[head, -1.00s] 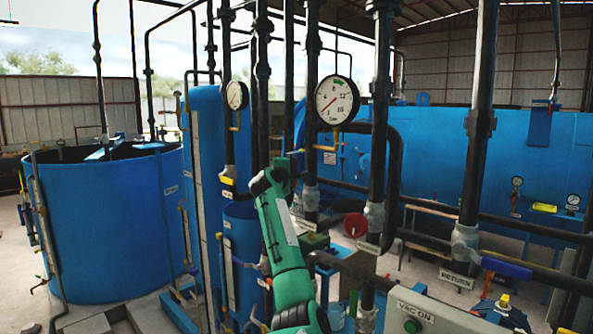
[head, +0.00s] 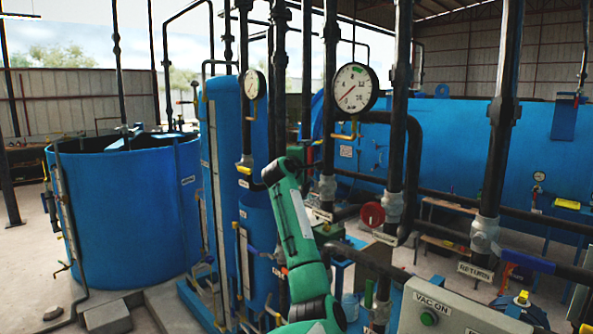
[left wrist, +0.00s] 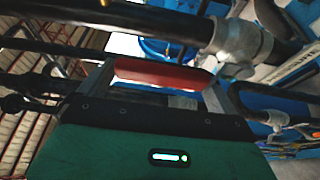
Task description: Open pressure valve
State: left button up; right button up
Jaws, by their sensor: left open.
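In the left wrist view my left gripper (left wrist: 159,76) is open, its two grey fingers spread wide. A red bar-shaped handle (left wrist: 160,73) spans the gap between the fingertips, close to them; I cannot tell whether they touch it. In the head view my left arm rises from the bottom, its upper end in front of the dark pipes; the gripper is mostly hidden there. A small red part (head: 309,157) shows just right of the arm's end; I cannot tell whether it is the same handle. My right gripper is not in view.
A round pressure gauge (head: 355,87) and a smaller one (head: 254,84) hang on the pipes. A red round part (head: 372,214) sits among vertical pipes. A grey VAC ON box (head: 437,310) stands lower right. A blue tank (head: 125,220) is left; a blue vessel (head: 455,140) is behind.

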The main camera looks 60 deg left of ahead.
pick_arm(q)
jog(key=b+v, duration=0.5)
jog(key=v, duration=0.6)
jog(key=shift+s+d, duration=0.2)
jog(key=shift+s, duration=0.05)
